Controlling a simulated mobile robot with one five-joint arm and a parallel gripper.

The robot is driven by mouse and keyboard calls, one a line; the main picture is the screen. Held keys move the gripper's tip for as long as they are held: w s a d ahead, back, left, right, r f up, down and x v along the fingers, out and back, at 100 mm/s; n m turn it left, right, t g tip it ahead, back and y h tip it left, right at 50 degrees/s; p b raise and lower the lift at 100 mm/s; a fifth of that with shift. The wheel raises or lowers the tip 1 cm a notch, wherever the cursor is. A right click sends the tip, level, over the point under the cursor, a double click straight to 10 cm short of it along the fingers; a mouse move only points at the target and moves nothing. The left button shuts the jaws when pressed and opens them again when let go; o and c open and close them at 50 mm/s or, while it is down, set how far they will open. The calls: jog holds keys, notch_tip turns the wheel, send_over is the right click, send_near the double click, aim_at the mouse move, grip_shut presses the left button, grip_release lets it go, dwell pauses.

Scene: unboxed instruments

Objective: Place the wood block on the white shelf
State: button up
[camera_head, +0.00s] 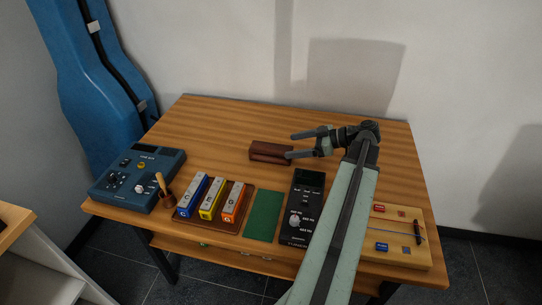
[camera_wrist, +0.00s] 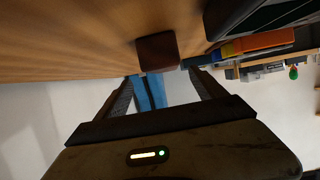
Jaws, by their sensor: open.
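The wood block (camera_head: 270,152) is a dark reddish-brown bar lying on the table, back of its middle. It also shows end-on in the wrist view (camera_wrist: 157,50). My gripper (camera_head: 291,145) is open and empty, its fingers pointing left at the block's right end. In the wrist view, the block sits just beyond my open fingertips (camera_wrist: 161,76) and not between them. In the head view the lower fingertip is close to the block's right end; I cannot tell if they touch. A white shelf unit (camera_head: 42,278) with a wooden top stands at the lower left, partly cut off.
On the table (camera_head: 215,125) are a blue device (camera_head: 137,180), a wooden-handled tool (camera_head: 167,190), coloured bars on a tray (camera_head: 211,200), a green mat (camera_head: 263,216), a black device (camera_head: 301,205) and a wooden board (camera_head: 397,236). A blue instrument case (camera_head: 75,80) leans at left.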

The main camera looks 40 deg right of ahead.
aim_at(271, 152)
jog(key=shift+w+a+f+b, duration=0.3)
jog(key=shift+w+a+f, duration=0.2)
jog(key=shift+f, duration=0.2)
jog(key=shift+w+a, duration=0.1)
jog(key=shift+w, duration=0.05)
jog(key=b+x, duration=0.3)
jog(key=x, duration=0.4)
jog(key=shift+a+f, duration=0.2)
jog(key=shift+w, duration=0.15)
jog(key=shift+r, duration=0.1)
grip_shut()
